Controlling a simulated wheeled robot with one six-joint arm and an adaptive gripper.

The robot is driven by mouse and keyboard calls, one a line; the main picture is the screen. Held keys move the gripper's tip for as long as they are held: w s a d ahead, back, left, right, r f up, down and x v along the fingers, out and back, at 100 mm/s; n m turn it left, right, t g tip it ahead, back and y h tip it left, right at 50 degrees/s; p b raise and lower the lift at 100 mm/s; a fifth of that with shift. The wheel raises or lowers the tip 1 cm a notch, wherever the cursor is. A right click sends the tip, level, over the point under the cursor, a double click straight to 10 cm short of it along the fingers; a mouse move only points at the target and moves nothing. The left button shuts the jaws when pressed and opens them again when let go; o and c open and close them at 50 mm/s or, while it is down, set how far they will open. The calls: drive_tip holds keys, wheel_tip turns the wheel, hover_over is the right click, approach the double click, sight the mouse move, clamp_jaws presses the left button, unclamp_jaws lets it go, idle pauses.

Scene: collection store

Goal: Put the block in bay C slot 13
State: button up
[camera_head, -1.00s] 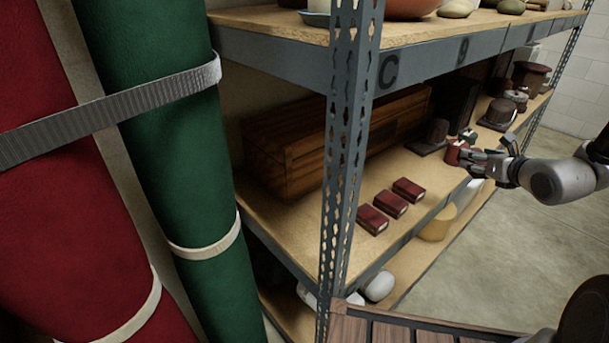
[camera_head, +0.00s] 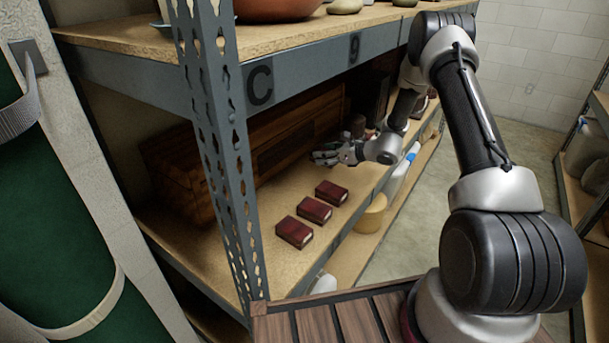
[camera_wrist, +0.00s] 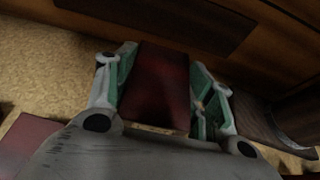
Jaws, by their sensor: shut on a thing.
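My gripper (camera_head: 322,157) is inside the shelf bay marked C, just behind a row of three dark red blocks. In the wrist view my gripper (camera_wrist: 160,95) is shut on a dark red block (camera_wrist: 155,85), with a green-padded finger on each side. The held block is not clearly visible in the head view. The three row blocks (camera_head: 331,193), (camera_head: 314,210) and (camera_head: 294,232) lie on the tan shelf board (camera_head: 265,262). Part of one red block (camera_wrist: 22,138) shows at lower left in the wrist view. No 13 label is readable.
A long wooden chest (camera_head: 190,165) stands behind the gripper. The perforated upright (camera_head: 225,160) and the upper beam (camera_head: 300,75) with labels C and 9 frame the bay. A yellow round object (camera_head: 370,213) and white items sit on the lower shelf. Aisle floor is right.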

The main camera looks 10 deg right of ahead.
sight(325, 174)
drive_tip(key=shift+f, duration=2.65)
drive_tip(key=shift+f, duration=0.1)
drive_tip(key=o, duration=1.2)
